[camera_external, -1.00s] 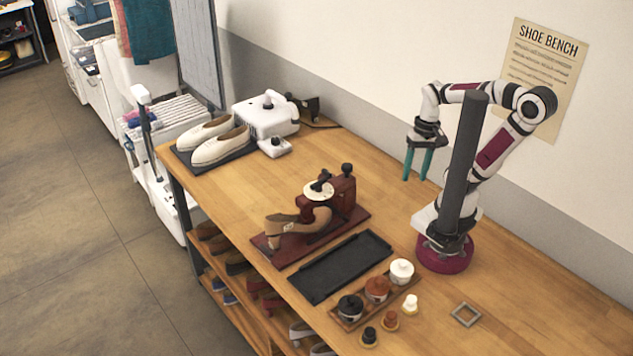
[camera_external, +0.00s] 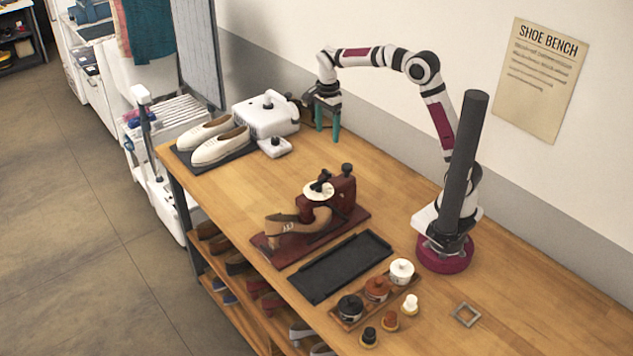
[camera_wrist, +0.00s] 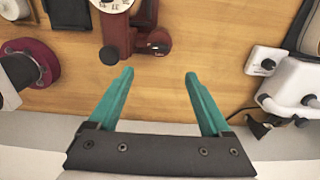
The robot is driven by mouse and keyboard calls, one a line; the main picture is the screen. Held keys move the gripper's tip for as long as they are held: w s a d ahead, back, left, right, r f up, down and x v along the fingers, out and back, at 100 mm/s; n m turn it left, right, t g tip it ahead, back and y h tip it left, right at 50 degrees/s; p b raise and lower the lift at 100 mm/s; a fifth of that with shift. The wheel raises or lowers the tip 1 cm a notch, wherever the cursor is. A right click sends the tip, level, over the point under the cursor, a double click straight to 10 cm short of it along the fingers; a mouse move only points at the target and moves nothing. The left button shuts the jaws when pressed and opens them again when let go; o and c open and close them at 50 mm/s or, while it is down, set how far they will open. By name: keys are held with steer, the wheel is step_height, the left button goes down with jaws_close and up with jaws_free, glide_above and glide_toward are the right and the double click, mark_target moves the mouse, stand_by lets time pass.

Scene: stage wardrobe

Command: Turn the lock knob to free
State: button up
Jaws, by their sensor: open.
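A dark red shoe-stretching device (camera_external: 342,190) stands on a dark red board in mid bench, holding a tan shoe (camera_external: 290,226). It has a white dial (camera_external: 318,191) with a black handle and a round black knob (camera_external: 347,169) at its back. In the wrist view the black knob (camera_wrist: 109,55) is left of the fingers, and the white dial (camera_wrist: 112,4) is cut by the top edge. I cannot tell which one is the lock knob. My gripper (camera_external: 328,133), with teal fingers, is open and empty, pointing down near the wall behind the device. The open fingers also show in the wrist view (camera_wrist: 158,75).
A white machine (camera_external: 266,118) and a small white box with a dark knob (camera_wrist: 265,60) stand near my gripper. White shoes (camera_external: 213,140) lie on a dark mat. A black tray (camera_external: 340,267) and several jars stand at the front. Bench between gripper and device is clear.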

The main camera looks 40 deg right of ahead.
mark_target(327, 171)
step_height(327, 171, down, 14)
steer(key=shift+f, duration=0.2)
jaws_close()
stand_by(0.4)
